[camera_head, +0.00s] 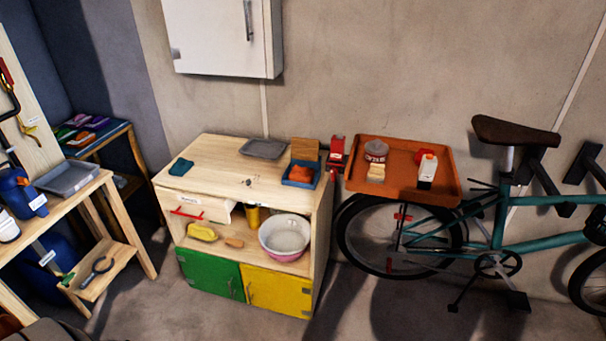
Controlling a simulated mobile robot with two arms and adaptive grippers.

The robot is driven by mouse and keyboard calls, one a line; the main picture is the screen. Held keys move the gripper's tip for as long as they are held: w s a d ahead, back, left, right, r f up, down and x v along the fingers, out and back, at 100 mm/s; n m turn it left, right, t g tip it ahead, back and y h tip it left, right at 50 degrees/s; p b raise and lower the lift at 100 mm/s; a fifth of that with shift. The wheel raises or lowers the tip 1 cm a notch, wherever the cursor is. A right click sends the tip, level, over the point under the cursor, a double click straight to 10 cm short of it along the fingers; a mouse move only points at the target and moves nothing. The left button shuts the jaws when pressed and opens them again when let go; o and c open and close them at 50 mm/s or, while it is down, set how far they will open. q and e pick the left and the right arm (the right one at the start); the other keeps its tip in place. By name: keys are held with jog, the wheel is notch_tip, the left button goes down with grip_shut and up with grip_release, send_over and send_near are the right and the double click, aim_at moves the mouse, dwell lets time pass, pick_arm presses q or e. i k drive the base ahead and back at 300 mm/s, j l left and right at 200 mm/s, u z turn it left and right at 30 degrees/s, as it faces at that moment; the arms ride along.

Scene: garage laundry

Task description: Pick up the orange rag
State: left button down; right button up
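A small orange cloth-like bundle (299,173), which looks like the orange rag, lies in a small blue tray (288,181). The tray sits near the right end of the wooden cabinet's top (225,160). A brown upright block or box (305,149) stands just behind it. Neither of my grippers shows in the head view, so nothing is seen touching the rag.
A teal cloth (181,167) and a grey tray (263,148) share the cabinet top. An orange-brown tray (365,184) with containers is to the right, above a teal bicycle (490,235). A white wall cabinet (222,38) hangs above. A wooden workbench (85,200) stands left. Floor before the cabinet looks clear.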

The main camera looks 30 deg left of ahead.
aim_at(298, 173)
jog(key=i+j+z, duration=0.35)
jog(key=i+j, duration=0.55)
